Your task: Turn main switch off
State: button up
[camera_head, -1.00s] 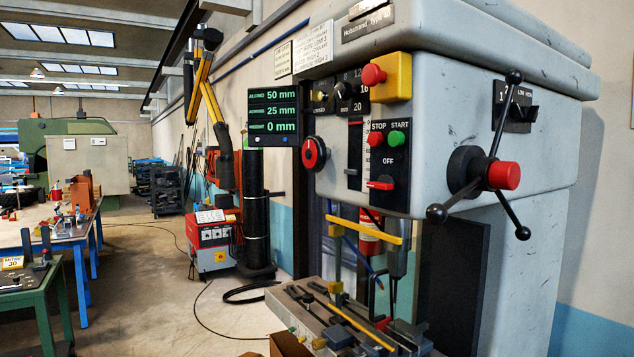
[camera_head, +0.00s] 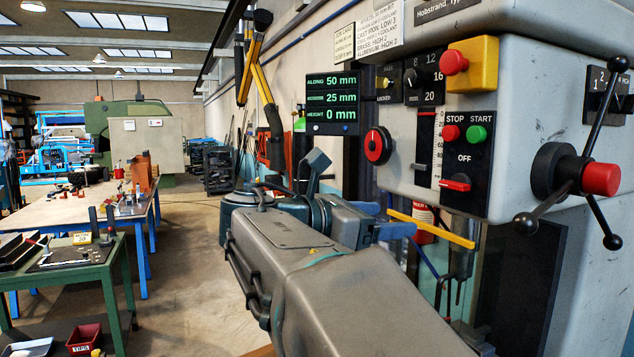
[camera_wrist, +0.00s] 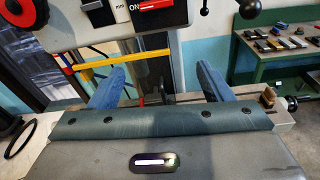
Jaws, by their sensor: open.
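The drill press control panel (camera_head: 468,160) has a green START button, a red STOP button, an OFF label and a red lever switch (camera_head: 455,184) lying crosswise below that label. A round red and black rotary knob (camera_head: 378,145) sits on the machine's side to the left. I cannot tell which of the two is the main switch, nor its setting. My gripper (camera_head: 382,220) is open and empty, with blue fingers, below and left of the panel, apart from it. In the wrist view, the fingers (camera_wrist: 160,68) are spread; the panel's lower edge with an ON label (camera_wrist: 137,5) shows above.
A yellow bar (camera_head: 430,229) crosses in front of the spindle area near my fingers. A three-armed feed handle (camera_head: 575,178) sticks out at right. A yellow box with a red button (camera_head: 470,65) is above the panel. A green table (camera_head: 75,265) stands left; the aisle floor is open.

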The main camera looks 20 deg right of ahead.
aim_at(450, 186)
jog(key=shift+n+g+h, duration=0.3)
jog(key=shift+h, duration=0.3)
jog(key=d+r, duration=0.1)
jog(key=d, duration=0.3)
jog(key=d+r+p, duration=0.1)
jog(key=d, duration=0.4)
jog(key=w+d+r+p, duration=0.1)
jog(key=d, duration=0.4)
jog(key=shift+w+r, duration=0.1)
jog(key=shift+r, duration=0.3)
jog(key=shift+a, duration=0.1)
jog(key=c, duration=1)
